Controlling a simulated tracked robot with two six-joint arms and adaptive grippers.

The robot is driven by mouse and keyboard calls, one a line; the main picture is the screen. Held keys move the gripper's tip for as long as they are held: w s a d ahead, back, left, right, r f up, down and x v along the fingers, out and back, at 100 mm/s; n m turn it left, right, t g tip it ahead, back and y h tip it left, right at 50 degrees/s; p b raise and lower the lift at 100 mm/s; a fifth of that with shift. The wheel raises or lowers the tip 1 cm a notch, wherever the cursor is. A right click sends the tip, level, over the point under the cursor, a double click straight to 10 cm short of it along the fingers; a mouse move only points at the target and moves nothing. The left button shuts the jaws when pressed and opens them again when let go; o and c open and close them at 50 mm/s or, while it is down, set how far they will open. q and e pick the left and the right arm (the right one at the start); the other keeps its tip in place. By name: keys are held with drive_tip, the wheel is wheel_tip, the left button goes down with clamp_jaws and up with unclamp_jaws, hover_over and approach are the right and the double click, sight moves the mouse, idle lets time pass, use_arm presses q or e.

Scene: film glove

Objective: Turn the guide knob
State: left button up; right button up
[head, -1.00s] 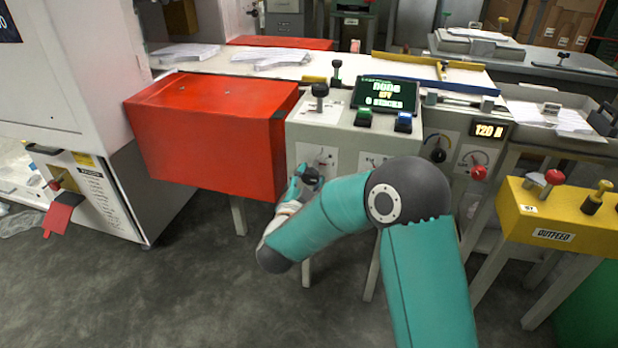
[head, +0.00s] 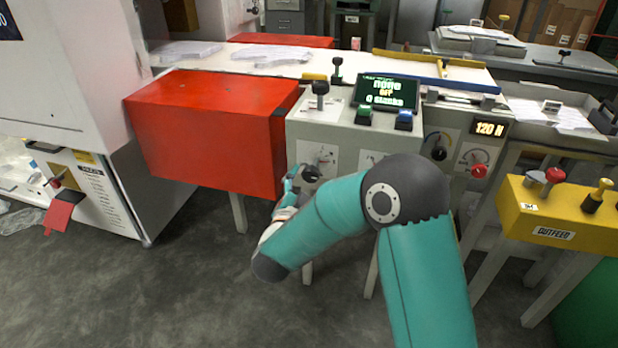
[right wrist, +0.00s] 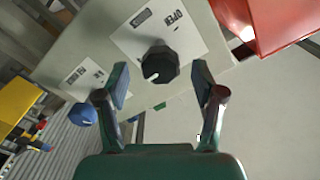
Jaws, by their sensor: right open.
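A black round knob (right wrist: 160,64) with a white pointer mark sits on a white plate on the grey console front. Print on the plate includes "OPEN"; whether it names the guide is not readable. My right gripper (right wrist: 162,82) is open, its two fingers on either side of the knob with gaps showing, so it is not gripped. In the head view the same knob (head: 311,173) is partly hidden by my right gripper (head: 297,182). A blue knob (right wrist: 83,114) sits on a second plate beside it. My left gripper is not in view.
A red box (head: 208,128) stands close left of the knob. Above are a black-topped lever (head: 320,93), green and blue buttons and a display (head: 386,93). A yellow outfeed box (head: 560,215) stands at right. The floor in front is clear.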

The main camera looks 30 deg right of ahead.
drive_tip(key=v, duration=0.9)
drive_tip(key=shift+s+a, duration=0.2)
drive_tip(key=shift+s, duration=0.05)
